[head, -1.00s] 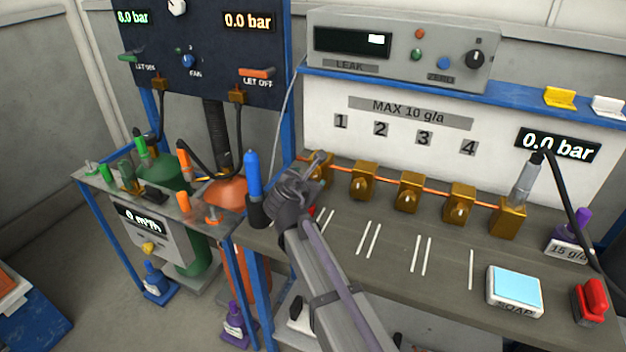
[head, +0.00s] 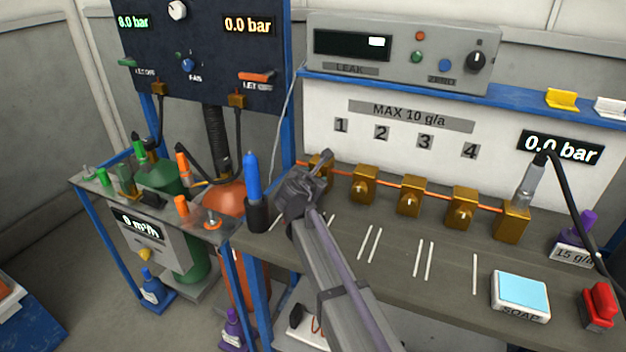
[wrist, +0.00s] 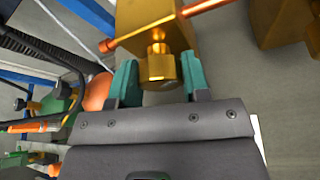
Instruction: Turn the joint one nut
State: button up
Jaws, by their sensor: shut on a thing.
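The joint one block (head: 318,168) is brass and sits on the copper pipe below the label 1 (head: 341,125), partly hidden behind my gripper. In the wrist view the block (wrist: 150,18) is at the top, with the round brass joint one nut (wrist: 161,68) facing me. My gripper (wrist: 160,82) has its teal fingers on either side of the nut and is shut on it. In the head view my gripper (head: 322,168) is at the front of joint one, and the nut is hidden there.
Brass joints two (head: 364,184), three (head: 408,196) and four (head: 461,208) follow to the right on the pipe. A blue bottle (head: 252,178) in a dark holder stands close left of my gripper. White sticks (head: 370,243) and a soap box (head: 520,296) lie on the bench (head: 400,275).

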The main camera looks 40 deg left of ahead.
jog(key=shift+d+f+m+y+b, duration=0.1)
jog(key=shift+m+y+b, duration=0.3)
jog(key=shift+m, duration=0.2)
jog(key=shift+d+f+m+y+b, duration=0.1)
jog(key=shift+m+y+b, duration=0.15)
jog(key=shift+m+y, duration=0.25)
jog(key=shift+c, duration=0.4)
jog(key=shift+a+r+m, duration=0.1)
jog(key=shift+r+m, duration=0.05)
jog(key=shift+m, duration=0.35)
jog(key=o, duration=0.9)
jog(key=shift+o, duration=0.2)
jog(key=shift+s, duration=0.1)
jog(key=p+v, duration=0.1)
jog(key=v, duration=0.4)
jog(key=p+v, duration=0.2)
jog(key=v, duration=0.3)
jog(key=shift+d+r, duration=0.2)
jog(key=shift+d, duration=0.05)
jog(key=shift+s+d, duration=0.1)
jog(key=shift+d, duration=0.05)
